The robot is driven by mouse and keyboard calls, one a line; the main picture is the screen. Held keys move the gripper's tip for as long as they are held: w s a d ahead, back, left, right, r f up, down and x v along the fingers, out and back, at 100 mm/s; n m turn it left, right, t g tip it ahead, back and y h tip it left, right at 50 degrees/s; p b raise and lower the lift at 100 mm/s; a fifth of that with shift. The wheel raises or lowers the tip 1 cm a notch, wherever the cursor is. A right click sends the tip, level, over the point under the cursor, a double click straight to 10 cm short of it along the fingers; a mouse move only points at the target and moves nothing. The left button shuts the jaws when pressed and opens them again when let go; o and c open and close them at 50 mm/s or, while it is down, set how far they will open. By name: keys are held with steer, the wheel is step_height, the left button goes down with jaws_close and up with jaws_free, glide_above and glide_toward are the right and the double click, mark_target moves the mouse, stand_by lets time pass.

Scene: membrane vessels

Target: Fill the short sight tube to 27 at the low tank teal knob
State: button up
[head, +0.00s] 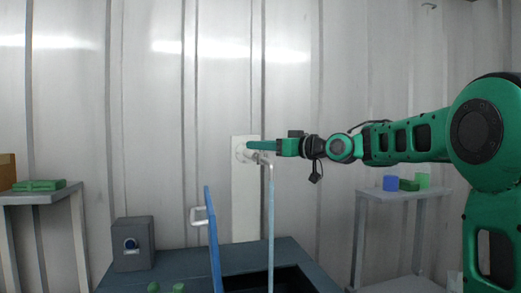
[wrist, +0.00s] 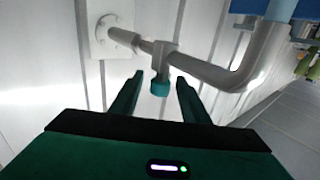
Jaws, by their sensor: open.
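A teal knob (wrist: 160,87) hangs under a grey valve body on a pipe (wrist: 205,68) in the wrist view. The pipe leaves a round wall flange and bends at the right. My gripper (wrist: 160,80) is open, one finger on each side of the knob, with gaps showing; I cannot tell the depth exactly. In the head view my gripper (head: 250,146) is level at the wall pipe and hides the knob. A thin pale blue vertical tube (head: 271,220) drops from the pipe's end; whether it is the short sight tube is unclear. No scale or level is readable.
A dark bench (head: 245,257) with an opening stands below. A grey box (head: 133,262) with a dial sits at left. Shelves stand at both sides.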

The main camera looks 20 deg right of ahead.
steer(key=shift+w+a, duration=0.1)
steer(key=shift+w, duration=0.05)
jaws_close()
steer(key=c, duration=1.1)
jaws_free()
